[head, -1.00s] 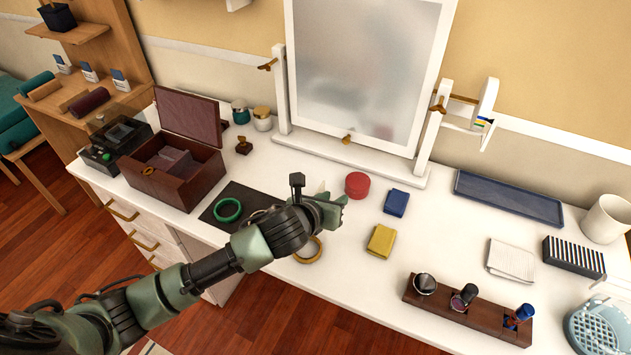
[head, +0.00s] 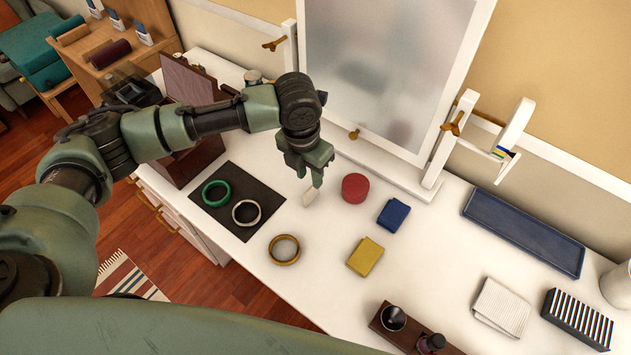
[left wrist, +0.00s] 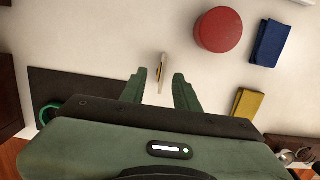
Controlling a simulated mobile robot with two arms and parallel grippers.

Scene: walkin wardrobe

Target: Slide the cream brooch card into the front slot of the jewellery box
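The cream brooch card (head: 310,198) stands on the white counter, just below my left gripper (head: 306,180). In the left wrist view the card (left wrist: 162,70) shows nearly edge-on as a narrow strip. My left gripper (left wrist: 160,88) is open there, with its two fingers apart and the card ahead of the gap between them. I see no finger touching it. The dark red-brown jewellery box (head: 193,165) stands at the left with its lid (head: 188,78) raised. My left arm covers much of it, and its front slot is hidden. My right gripper is not in view.
A dark mat (head: 240,180) with a green bangle (head: 215,193) and a pale bangle (head: 246,212) lies beside the box. A mirror (head: 385,75) stands behind.

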